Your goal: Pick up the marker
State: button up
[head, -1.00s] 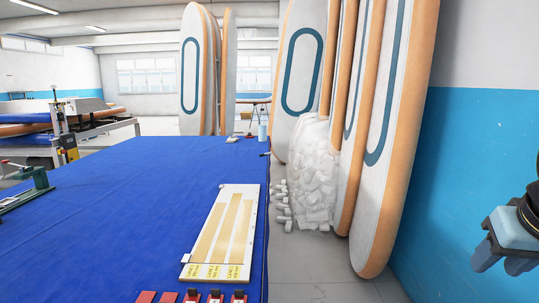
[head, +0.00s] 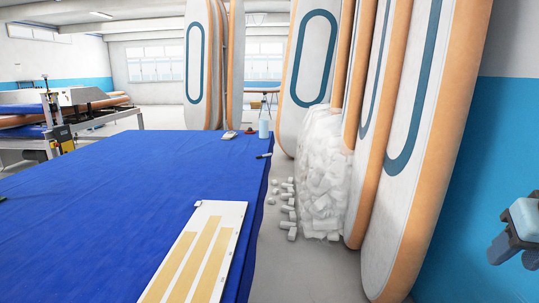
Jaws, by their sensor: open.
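The marker (head: 264,155) is small and dark with a light part. It lies near the right edge of the blue-covered table (head: 120,190), toward the far end. My gripper (head: 514,258) is at the far right of the head view, in front of the blue and white wall. It is open and empty, with its two fingers pointing down. It is well to the right of the marker and apart from the table. Nothing hides the marker.
A pale bottle (head: 264,126), a small red item (head: 250,132) and a small whitish item (head: 230,134) stand beyond the marker. A white board with tan strips (head: 235,222) lies nearer. White bags (head: 320,170) and upright inflatable boards (head: 430,150) stand right of the table.

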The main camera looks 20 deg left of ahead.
aim_at(271, 154)
jog(key=i, duration=1.3)
jog(key=u, duration=1.2)
jog(key=i, duration=2.15)
jog(key=z, duration=0.1)
